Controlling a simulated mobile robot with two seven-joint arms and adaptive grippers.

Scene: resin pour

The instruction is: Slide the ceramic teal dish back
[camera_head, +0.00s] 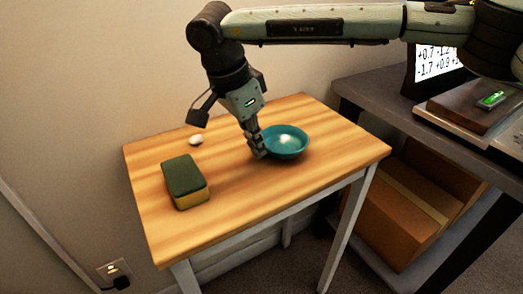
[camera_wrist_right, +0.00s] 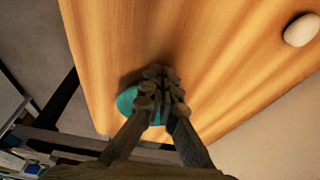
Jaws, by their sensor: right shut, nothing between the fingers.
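The teal dish (camera_head: 287,142) is a shallow round bowl standing upright on the wooden table (camera_head: 230,205), right of the table's middle. In the right wrist view only part of the dish (camera_wrist_right: 126,101) shows, the rest hidden behind the fingers. My right gripper (camera_head: 258,152) points down at the left side of the dish, its fingers shut with nothing between them. The fingertips (camera_wrist_right: 159,75) overlap the dish in both views; I cannot tell whether they touch it. My left gripper is not in view.
A green and yellow sponge (camera_head: 184,175) lies left on the table. A small white egg-shaped object (camera_head: 195,140) is near the back left edge, also in the right wrist view (camera_wrist_right: 301,30). A dark desk (camera_head: 375,92) stands at right with cardboard boxes (camera_head: 405,205) beneath. The table's front is clear.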

